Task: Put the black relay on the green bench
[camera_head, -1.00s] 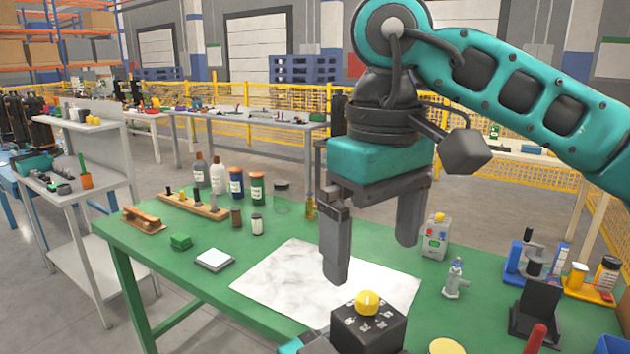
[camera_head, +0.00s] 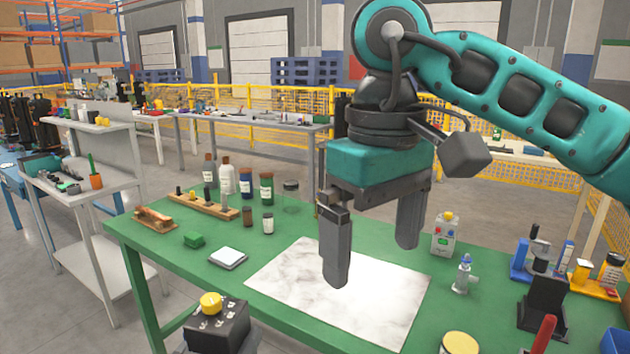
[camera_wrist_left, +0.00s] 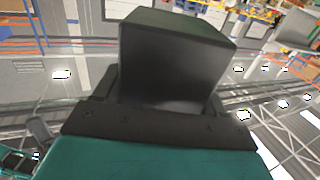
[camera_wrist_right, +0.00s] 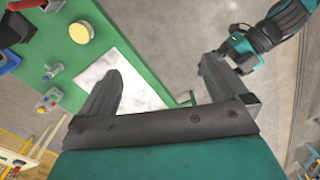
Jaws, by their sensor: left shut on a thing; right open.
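The black relay (camera_head: 222,328), a dark box with a yellow knob on top, is at the bottom of the head view, upright and in front of the green bench's near edge. My left gripper (camera_wrist_left: 165,92) is shut on it; the relay's dark side (camera_wrist_left: 175,75) fills the middle of the left wrist view. In the head view that gripper is mostly hidden below the relay. The green bench (camera_head: 205,270) spans the middle and right. My right gripper (camera_head: 370,255) is open and empty above the bench; its fingers (camera_wrist_right: 155,90) show in the right wrist view.
A white marbled sheet (camera_head: 310,290) lies on the bench. Left of it are a grey-white pad (camera_head: 228,257), a green block (camera_head: 194,240) and a wooden rack (camera_head: 203,207); bottles stand behind. Right are a grey button box (camera_head: 445,236), a valve (camera_head: 463,275) and a yellow-topped round piece (camera_head: 460,343).

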